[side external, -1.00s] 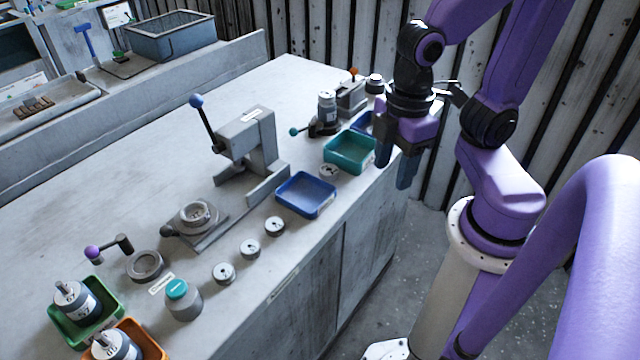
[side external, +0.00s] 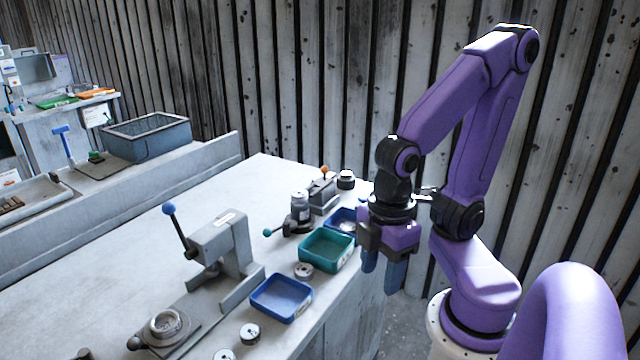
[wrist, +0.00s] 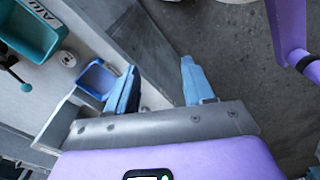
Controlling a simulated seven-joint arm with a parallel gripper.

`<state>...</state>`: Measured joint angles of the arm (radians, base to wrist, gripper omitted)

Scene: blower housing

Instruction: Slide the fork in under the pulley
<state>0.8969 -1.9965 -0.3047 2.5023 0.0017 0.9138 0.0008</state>
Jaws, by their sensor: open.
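My gripper (side external: 380,278) is open and empty, with its blue fingers pointing down beside the table's right edge. In the wrist view, the fingers (wrist: 158,65) stand apart with only the cabinet side and floor between them. I cannot pick out the fork or the pulley with certainty. A grey cylindrical unit (side external: 300,206) stands upright on a dark base with a teal-knobbed handle, left of my gripper. Small round grey parts with central holes lie on the table, one (side external: 303,270) between the teal and blue trays and another (side external: 249,333) nearer the front.
A teal tray (side external: 316,264) and a blue tray (side external: 266,308) line the table's right side. Another blue tray (side external: 341,218) is behind. A press (side external: 222,240) with a blue-knobbed lever stands at centre. An orange-knobbed fixture (side external: 322,194) stands at the back. The table's left is clear.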

